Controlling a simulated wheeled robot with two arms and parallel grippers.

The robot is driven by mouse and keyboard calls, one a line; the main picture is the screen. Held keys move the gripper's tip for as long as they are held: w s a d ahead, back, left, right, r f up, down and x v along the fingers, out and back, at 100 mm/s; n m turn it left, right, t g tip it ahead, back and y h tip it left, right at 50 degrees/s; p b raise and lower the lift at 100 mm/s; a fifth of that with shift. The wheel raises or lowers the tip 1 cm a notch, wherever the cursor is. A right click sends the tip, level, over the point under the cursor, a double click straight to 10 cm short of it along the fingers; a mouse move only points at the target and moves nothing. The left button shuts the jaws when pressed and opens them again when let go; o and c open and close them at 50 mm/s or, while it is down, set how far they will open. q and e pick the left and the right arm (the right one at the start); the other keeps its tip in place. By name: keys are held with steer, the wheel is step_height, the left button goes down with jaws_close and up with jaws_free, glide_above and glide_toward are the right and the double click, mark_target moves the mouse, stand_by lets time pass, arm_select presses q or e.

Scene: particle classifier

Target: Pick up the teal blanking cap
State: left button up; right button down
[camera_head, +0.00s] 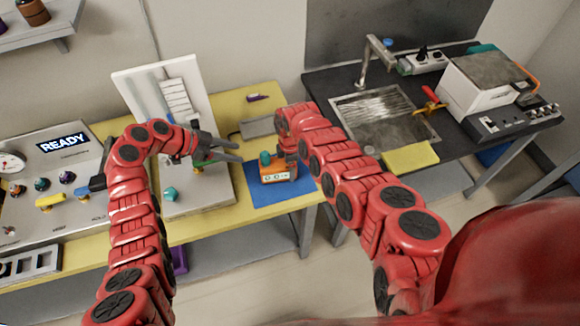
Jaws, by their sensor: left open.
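A small teal piece (171,194), which looks like the blanking cap, sits on the light grey plate of the white-backed stand. Another teal piece (265,158) shows at the top of the orange meter (277,174); I cannot tell which of the two is the cap. My left gripper (236,150) is open, its dark fingers pointing right above the stand, higher than the first teal piece and left of the meter. Nothing shows between its fingers. My right arm ends just behind the meter, and its fingers are hidden.
The meter stands on a blue mat (262,199) on the yellow table (203,228). A grey tray (258,127) lies behind the mat. A dark counter with a sink (385,115) and a white machine (484,85) stands at right.

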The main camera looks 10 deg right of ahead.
stand_by(0.3)
arm_select(q)
steer(key=shift+o, duration=2.2)
steer(key=shift+d+y, duration=0.3)
steer(key=shift+d, duration=0.1)
steer(key=g+y, duration=0.1)
steer(key=y, duration=0.7)
glide_toward(264, 154)
steer(key=f, duration=0.3)
steer(key=d+f, duration=0.1)
steer(key=f, duration=0.1)
steer(key=shift+w+f, duration=0.25)
steer(key=f, duration=0.3)
steer(key=shift+s+d+f, duration=0.25)
steer(key=shift+d+f, duration=0.1)
steer(key=shift+w+f, duration=0.1)
steer(key=shift+f, duration=0.55)
